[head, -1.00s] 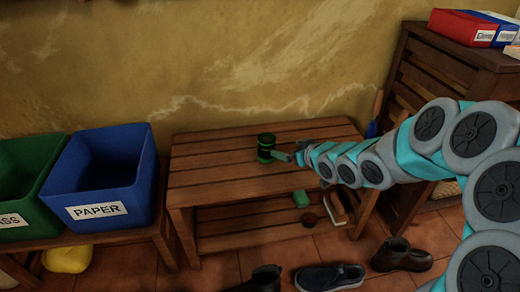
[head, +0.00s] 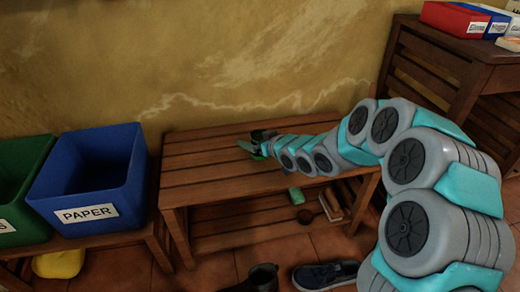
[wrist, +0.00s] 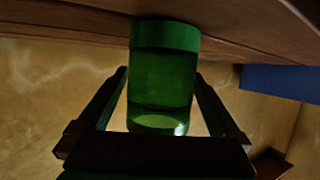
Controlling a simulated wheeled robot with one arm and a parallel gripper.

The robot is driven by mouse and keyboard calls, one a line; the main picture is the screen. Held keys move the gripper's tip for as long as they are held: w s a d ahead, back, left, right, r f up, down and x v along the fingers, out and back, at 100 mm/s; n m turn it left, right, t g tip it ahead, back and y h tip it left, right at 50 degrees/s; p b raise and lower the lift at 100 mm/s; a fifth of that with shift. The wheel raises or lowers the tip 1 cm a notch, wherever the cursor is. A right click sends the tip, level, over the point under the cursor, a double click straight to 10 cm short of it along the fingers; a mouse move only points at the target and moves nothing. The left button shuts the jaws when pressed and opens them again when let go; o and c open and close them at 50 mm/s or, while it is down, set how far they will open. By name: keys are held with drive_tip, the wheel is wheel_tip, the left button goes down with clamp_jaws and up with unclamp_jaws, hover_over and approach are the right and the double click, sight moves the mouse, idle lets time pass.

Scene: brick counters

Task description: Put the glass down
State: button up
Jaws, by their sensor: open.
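A green glass (wrist: 162,85) stands between the two fingers of my open gripper (wrist: 161,75) in the wrist view. That view is upside down, with the bench at the top, and the glass's end there appears to be at the bench surface. A finger is on each side of the glass; I cannot tell if either touches it. In the head view my gripper (head: 251,147) is over the wooden bench (head: 205,172), and the glass (head: 264,149) is mostly hidden by gripper and arm.
A blue PAPER bin (head: 92,180) and a green bin (head: 20,190) stand to the left. A wooden cabinet (head: 445,60) stands at the right. Shoes (head: 325,275) lie on the floor in front. The bench top left of my gripper is clear; the wall is behind.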

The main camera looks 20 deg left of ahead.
drive_tip(key=shift+c, duration=0.2)
clamp_jaws()
idle(0.6)
